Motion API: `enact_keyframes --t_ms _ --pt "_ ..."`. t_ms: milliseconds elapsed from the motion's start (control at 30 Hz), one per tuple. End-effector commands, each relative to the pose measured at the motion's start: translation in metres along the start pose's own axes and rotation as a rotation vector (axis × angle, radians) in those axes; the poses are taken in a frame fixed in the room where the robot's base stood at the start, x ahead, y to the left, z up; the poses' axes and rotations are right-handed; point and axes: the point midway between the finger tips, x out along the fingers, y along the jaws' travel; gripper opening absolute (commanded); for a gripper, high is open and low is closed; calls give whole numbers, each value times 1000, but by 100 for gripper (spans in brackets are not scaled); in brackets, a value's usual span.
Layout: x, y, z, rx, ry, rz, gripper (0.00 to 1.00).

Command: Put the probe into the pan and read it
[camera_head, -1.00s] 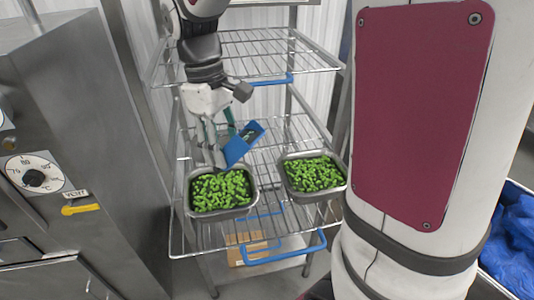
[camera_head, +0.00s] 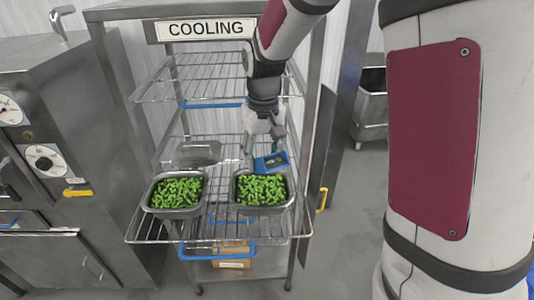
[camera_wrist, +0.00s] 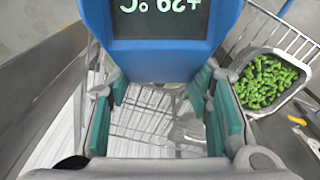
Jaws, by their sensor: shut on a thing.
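My gripper (camera_head: 262,150) is shut on the blue probe (camera_head: 271,162), whose body also fills the top of the wrist view (camera_wrist: 160,55). Its dark display shows upside down there, partly cut off; it seems to read about +29 °C. The probe's body is at the far edge of the right-hand pan (camera_head: 238,200) of green vegetables. Its tip is hidden, so I cannot tell whether it is in the food. The left-hand pan (camera_head: 146,204), also full of green vegetables, stands beside it. One filled pan shows right of the gripper in the wrist view (camera_wrist: 299,88).
Both pans stand on a wire shelf (camera_head: 135,236) of the rack marked COOLING (camera_head: 206,29). A grey, flat container or lid (camera_head: 197,154) lies behind the left pan. A steel appliance (camera_head: 60,130) stands to the left. A cardboard box (camera_head: 232,262) is below.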

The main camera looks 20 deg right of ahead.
Motion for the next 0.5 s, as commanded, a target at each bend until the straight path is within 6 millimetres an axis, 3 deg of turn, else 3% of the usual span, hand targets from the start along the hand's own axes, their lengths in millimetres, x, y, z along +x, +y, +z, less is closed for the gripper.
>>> enact_keyframes --t_ms 500 --pt "34 0 0 10 4 -1 0"
